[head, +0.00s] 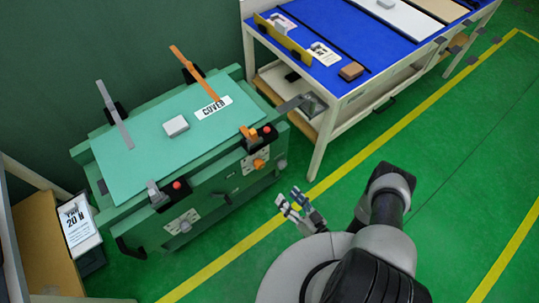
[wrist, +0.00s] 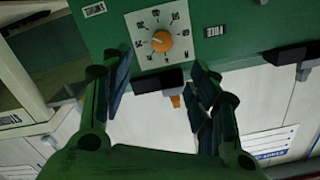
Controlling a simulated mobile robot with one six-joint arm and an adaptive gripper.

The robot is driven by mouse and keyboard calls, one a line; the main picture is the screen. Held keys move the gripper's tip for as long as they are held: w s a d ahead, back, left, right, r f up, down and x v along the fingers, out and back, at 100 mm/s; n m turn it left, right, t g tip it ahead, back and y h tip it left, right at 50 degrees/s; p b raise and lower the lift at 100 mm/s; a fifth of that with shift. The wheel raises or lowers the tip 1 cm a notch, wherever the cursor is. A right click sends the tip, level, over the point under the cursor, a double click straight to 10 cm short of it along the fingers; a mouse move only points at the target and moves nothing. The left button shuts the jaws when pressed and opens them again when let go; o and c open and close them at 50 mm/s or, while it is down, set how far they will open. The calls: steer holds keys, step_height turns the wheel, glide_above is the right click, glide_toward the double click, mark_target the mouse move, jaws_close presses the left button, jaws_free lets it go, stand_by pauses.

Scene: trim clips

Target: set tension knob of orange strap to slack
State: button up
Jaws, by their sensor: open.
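The orange strap (head: 196,75) lies over the right part of the green cover panel and ends at an orange buckle (head: 250,133) on the front edge. Below it, the orange tension knob (head: 259,164) sits on a pale plate on the front face. In the wrist view the orange knob (wrist: 161,41) is at the centre of a white dial plate (wrist: 185,22) with marks around it; the marks are too small to read. My gripper (head: 292,205) is open and empty, in front of the face and apart from the knob. In the wrist view its fingers (wrist: 160,75) stand either side below the dial.
A grey strap (head: 115,115) with a grey-knob plate (head: 181,222) is at the left. A white block (head: 176,126) and a COVER label (head: 213,108) lie on the panel. A blue-topped bench (head: 345,60) stands right of the fixture. Green floor is free in front.

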mark_target(261, 167)
steer(key=shift+t, duration=0.3)
steer(key=x, duration=1.7)
steer(key=shift+s+a, duration=0.15)
steer(key=shift+a, duration=0.15)
steer(key=shift+c, duration=0.2)
steer(key=c, duration=1)
steer(key=shift+c, duration=0.2)
